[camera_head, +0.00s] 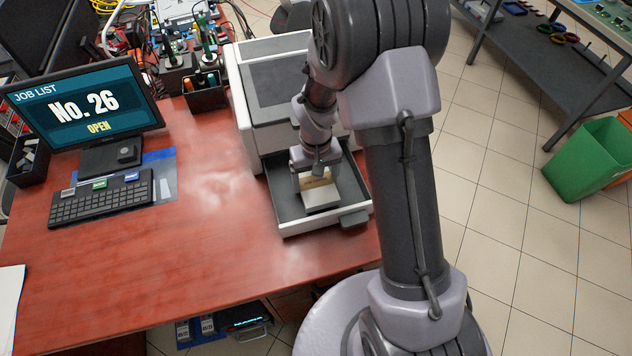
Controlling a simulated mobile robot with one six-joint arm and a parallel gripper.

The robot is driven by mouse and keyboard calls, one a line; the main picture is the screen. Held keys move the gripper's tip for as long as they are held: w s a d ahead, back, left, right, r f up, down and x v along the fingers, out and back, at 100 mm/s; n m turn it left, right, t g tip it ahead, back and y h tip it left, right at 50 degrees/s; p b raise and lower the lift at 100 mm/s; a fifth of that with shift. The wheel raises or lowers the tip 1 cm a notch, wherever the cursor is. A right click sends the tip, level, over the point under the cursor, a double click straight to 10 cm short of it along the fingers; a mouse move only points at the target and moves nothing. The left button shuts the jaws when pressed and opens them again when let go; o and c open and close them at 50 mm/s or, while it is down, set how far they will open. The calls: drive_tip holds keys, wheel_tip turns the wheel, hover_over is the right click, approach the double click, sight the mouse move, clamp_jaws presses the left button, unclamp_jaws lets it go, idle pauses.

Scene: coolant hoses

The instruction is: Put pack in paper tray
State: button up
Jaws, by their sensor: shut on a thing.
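The paper tray (292,222) is pulled out of the front of the white and grey printer (283,95) on the red-brown desk. The pack (319,194) is a pale block with a tan upper part, inside the outline of the tray. My gripper (317,181) is over the tray, pointing down, and is shut on the pack. The gripper and wrist cover part of the pack. I cannot tell whether the pack's underside touches the tray floor.
A monitor (82,105) and a keyboard (101,198) stand at the left of the desk. A pen holder (205,92) is left of the printer. The desk in front of the keyboard is clear. A green bin (587,165) is on the floor at right.

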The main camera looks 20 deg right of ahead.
drive_tip(key=shift+f, duration=0.8)
drive_tip(key=shift+r, duration=0.15)
drive_tip(key=o, duration=1.6)
wheel_tip(320, 180, up, 13)
drive_tip(key=p, duration=0.5)
wheel_tip(320, 180, up, 9)
drive_tip(key=m+t, duration=0.1)
drive_tip(key=t, duration=0.1)
hover_over(316, 181)
drive_tip(key=s, duration=0.3)
drive_tip(key=s+a+r+m+t, duration=0.1)
drive_tip(key=s+r, duration=0.3)
drive_tip(key=s, duration=0.1)
drive_tip(key=s+a+r+m+t+y, duration=0.1)
drive_tip(key=s+r, duration=0.3)
drive_tip(key=s, duration=0.1)
drive_tip(key=s+a+r+m+t+y, duration=0.1)
drive_tip(key=s+a+r, duration=0.1)
drive_tip(key=s+r, duration=0.2)
drive_tip(key=shift+s+t, duration=0.4)
drive_tip(key=shift+s, duration=0.55)
